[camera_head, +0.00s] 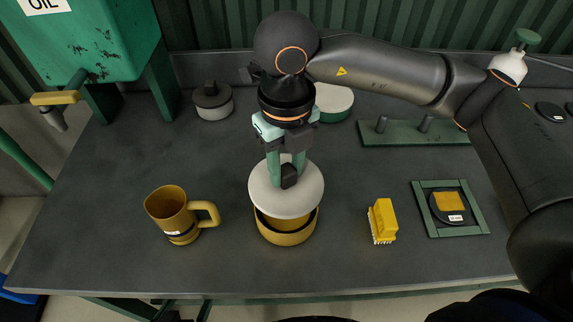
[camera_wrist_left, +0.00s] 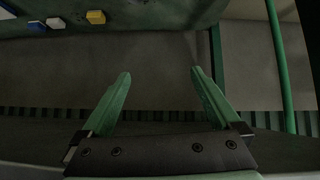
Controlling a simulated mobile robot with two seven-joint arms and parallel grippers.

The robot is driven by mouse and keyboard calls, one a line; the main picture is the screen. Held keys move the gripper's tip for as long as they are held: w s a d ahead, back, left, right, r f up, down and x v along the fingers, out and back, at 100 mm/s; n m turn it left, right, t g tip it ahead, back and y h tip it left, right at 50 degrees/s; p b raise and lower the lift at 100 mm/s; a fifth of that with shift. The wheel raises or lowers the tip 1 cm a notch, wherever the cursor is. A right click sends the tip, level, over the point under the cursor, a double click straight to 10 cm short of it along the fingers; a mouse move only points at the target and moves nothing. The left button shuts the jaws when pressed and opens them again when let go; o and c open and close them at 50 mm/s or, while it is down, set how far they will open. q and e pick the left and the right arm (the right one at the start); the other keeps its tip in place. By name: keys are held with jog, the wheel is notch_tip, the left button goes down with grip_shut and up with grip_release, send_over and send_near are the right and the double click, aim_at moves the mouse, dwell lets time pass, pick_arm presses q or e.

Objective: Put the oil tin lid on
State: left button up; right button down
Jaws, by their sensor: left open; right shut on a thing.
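The oil tin (camera_head: 287,236) is a round ochre-yellow container on the dark table, near the front middle in the head view. A pale grey round lid (camera_head: 262,200) with a dark knob is just above it, covering most of its opening. A gap shows between the lid and the front rim, so the lid looks raised and set toward the back. My right gripper (camera_head: 287,178) comes down from above and is shut on the lid's knob. In the left wrist view my left gripper (camera_wrist_left: 158,85) is open and empty, away from the tin and lid.
A yellow jug (camera_head: 172,214) stands left of the tin. A yellow brush (camera_head: 382,220) and a green-framed tray (camera_head: 430,228) lie to the right. A dark-lidded pot (camera_head: 212,101), a white-and-green round container (camera_head: 334,103) and a green rack (camera_head: 415,134) stand behind.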

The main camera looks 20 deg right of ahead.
aim_at(287, 189)
notch_tip(287, 189, down, 2)
jog(key=shift+f+b, duration=0.15)
jog(key=shift+b, duration=0.75)
notch_tip(287, 189, down, 3)
jog(key=b, duration=0.3)
jog(key=shift+r, duration=0.25)
pick_arm(q)
jog(key=f, duration=0.3)
jog(key=shift+w+d, duration=0.2)
jog(key=shift+d, duration=0.05)
jog(key=shift+f, duration=0.1)
jog(key=shift+f, duration=0.2)
pick_arm(e)
jog(key=shift+f, duration=0.25)
pick_arm(q)
jog(key=shift+s+f+b, duration=0.1)
jog(key=shift+f+b, duration=0.25)
pick_arm(e)
jog(key=shift+f, duration=0.3)
pick_arm(q)
jog(key=shift+f+b, duration=0.4)
jog(key=shift+f, duration=0.05)
pick_arm(e)
jog(key=shift+f, duration=0.45)
jog(key=shift+r, duration=0.1)
